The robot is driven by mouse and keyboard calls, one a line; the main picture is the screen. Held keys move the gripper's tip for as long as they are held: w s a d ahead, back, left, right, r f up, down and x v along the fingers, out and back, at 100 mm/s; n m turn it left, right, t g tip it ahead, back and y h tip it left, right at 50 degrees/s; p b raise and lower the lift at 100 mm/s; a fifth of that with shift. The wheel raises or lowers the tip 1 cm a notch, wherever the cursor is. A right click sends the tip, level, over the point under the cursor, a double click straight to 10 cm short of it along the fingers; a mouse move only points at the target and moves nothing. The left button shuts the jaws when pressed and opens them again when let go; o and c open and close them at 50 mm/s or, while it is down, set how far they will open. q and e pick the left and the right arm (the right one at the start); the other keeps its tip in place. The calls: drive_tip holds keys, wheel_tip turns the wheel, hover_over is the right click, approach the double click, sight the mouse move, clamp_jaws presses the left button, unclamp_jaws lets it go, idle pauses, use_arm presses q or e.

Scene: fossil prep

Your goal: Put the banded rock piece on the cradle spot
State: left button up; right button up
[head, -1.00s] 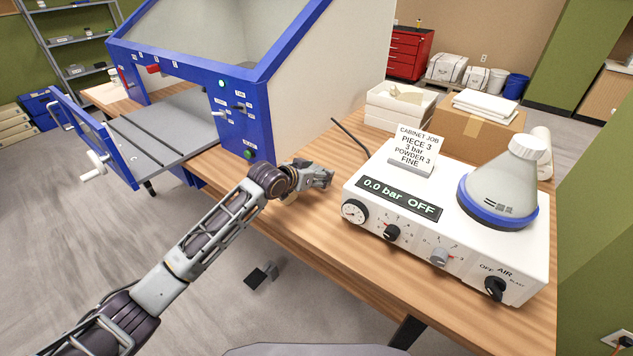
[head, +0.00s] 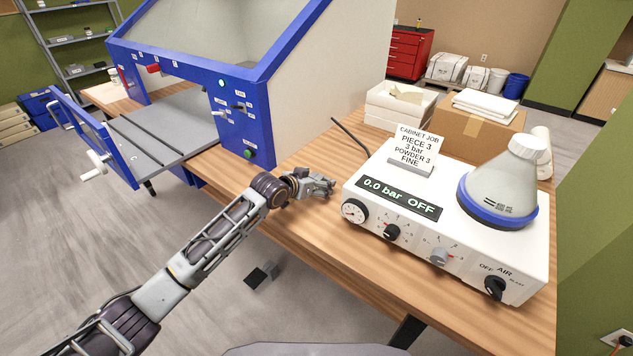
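I cannot make out the banded rock piece or a cradle spot in the head view. My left gripper (head: 328,187) is low over the wooden bench, between the blue-framed cabinet and the white control unit. Its fingers are small and seen at an angle, so I cannot tell whether they are open or shut. No rock shows in them. The cabinet (head: 262,120) has its side door (head: 92,140) swung open, with a grey slotted tray (head: 165,128) at the opening. My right gripper is not in view.
The white control unit (head: 450,225) reads "0.0 bar OFF" and carries a powder hopper (head: 505,185) and a card (head: 414,150) reading "PIECE 3, 3 bar, powder 3, fine". White trays (head: 398,112) and a cardboard box (head: 470,135) stand behind. Bench wood (head: 420,290) is bare in front.

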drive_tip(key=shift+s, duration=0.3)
use_arm(q)
drive_tip(key=shift+r, duration=0.15)
